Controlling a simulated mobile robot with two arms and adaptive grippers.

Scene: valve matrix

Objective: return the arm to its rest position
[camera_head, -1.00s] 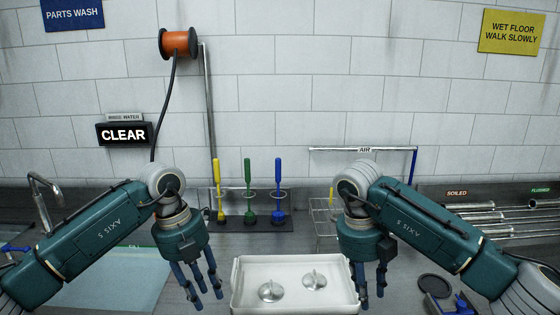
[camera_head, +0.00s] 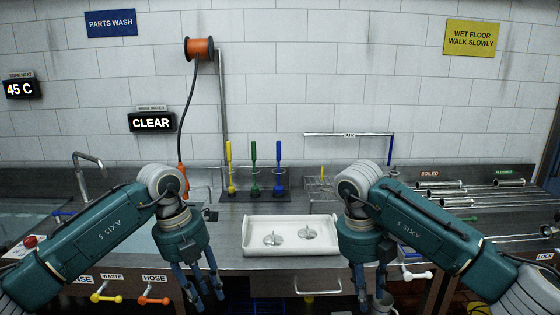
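My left gripper (camera_head: 203,285) hangs with its blue fingers pointing down, apart from each other, in front of the counter and left of the white tray. My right gripper (camera_head: 375,290) also points down, right of the tray; its fingers are partly overlapped, with a small gap visible. Neither gripper shows anything between its fingers. Both arms are bent at the elbow and look alike. The white tray (camera_head: 290,249) lies on the steel counter and holds two round metal valve parts, a left one (camera_head: 272,240) and a right one (camera_head: 307,234).
Yellow, green and blue brushes (camera_head: 254,170) stand in a rack at the back. Metal pipes (camera_head: 480,195) lie at the right. A sink tap (camera_head: 88,162) and a red button (camera_head: 30,241) are at the left. Valve handles (camera_head: 153,300) line the counter front. A metal cup (camera_head: 384,304) is below my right gripper.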

